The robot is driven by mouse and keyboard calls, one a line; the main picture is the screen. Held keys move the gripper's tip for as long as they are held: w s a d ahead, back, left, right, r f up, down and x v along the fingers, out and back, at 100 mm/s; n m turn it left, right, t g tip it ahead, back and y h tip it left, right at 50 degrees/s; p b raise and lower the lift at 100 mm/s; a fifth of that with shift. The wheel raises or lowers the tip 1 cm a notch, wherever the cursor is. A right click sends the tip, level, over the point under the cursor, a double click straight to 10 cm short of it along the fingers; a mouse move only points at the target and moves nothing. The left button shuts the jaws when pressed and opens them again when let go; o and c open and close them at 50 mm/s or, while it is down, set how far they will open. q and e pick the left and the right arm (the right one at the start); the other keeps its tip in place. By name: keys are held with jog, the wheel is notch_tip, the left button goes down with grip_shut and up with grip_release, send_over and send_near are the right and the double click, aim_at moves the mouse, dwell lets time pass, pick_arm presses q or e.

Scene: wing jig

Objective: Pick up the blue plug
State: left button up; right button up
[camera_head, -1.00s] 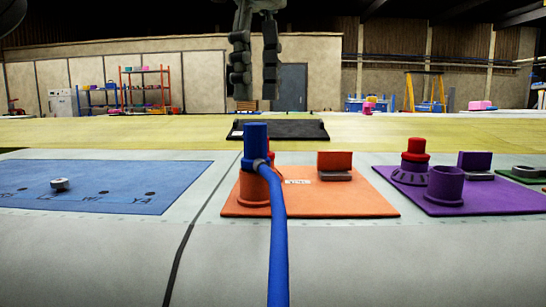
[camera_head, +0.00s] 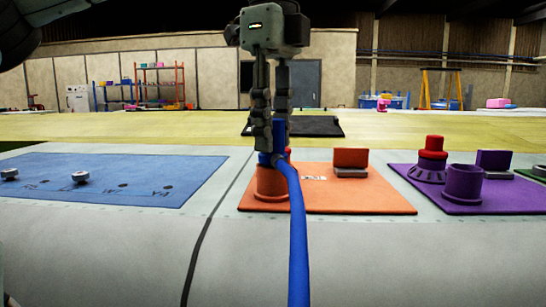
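The blue plug (camera_head: 279,131) stands upright at the orange socket (camera_head: 270,184) on the orange plate (camera_head: 360,197). Its blue cable (camera_head: 297,235) runs down toward me. My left gripper (camera_head: 270,135) points down over the plug. One finger is in front of the plug's left side. The other is behind it, its tip hidden by the plug. The fingers look apart, with the plug between them; contact cannot be made out. My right gripper is not in view.
A red plug (camera_head: 431,147) and an empty purple socket (camera_head: 463,183) stand on a purple plate (camera_head: 490,206) to the right. A blue panel (camera_head: 110,190) with small grey pieces lies left. A black tray (camera_head: 320,128) is beyond.

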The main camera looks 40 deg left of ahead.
pick_arm(q)
grip_shut()
jog(key=shift+r, duration=0.1)
jog(key=shift+r, duration=0.55)
jog(key=r, duration=0.2)
jog(key=a+r, duration=0.1)
jog(key=shift+s+r, duration=0.3)
jog(key=shift+r, duration=0.05)
jog(key=s+a+r, duration=0.5)
jog(key=a+r, duration=0.1)
jog(key=a, duration=0.3)
jog(key=shift+s, duration=0.2)
